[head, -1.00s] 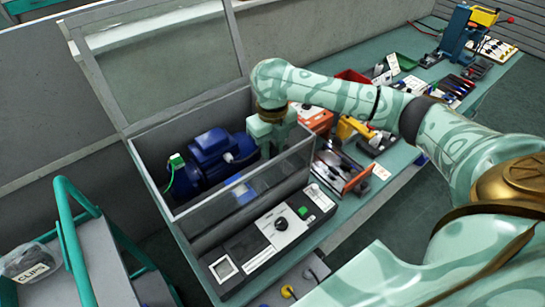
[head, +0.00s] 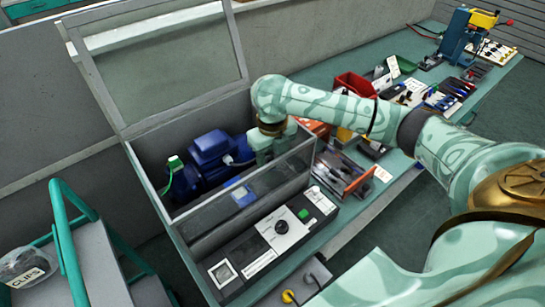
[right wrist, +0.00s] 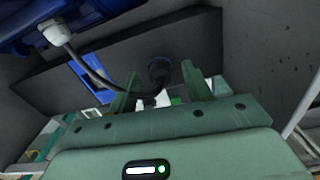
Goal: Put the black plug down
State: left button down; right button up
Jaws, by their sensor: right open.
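My right gripper (head: 272,150) is low inside the grey open-lidded box, to the right of the blue pump motor (head: 213,155). In the right wrist view its two green fingers stand apart, so the gripper (right wrist: 160,73) is open. A dark round piece, apparently the black plug (right wrist: 159,70), shows between and beyond the fingertips. A black cable (right wrist: 92,75) runs from the motor's white fitting (right wrist: 58,34) towards the fingers. Where the cable ends is too dark to tell. In the head view the gripper's tips and the plug are hidden. My left gripper is out of view.
The box's clear front wall (head: 255,190) stands close to the gripper, with a control panel (head: 270,240) before it. The raised lid (head: 165,60) is behind. Red bin (head: 355,86) and tools crowd the bench on the right. A step frame (head: 75,250) stands left.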

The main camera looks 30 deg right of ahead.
aim_at(272, 159)
notch_tip(272, 159, up, 12)
jog(key=p, duration=0.5)
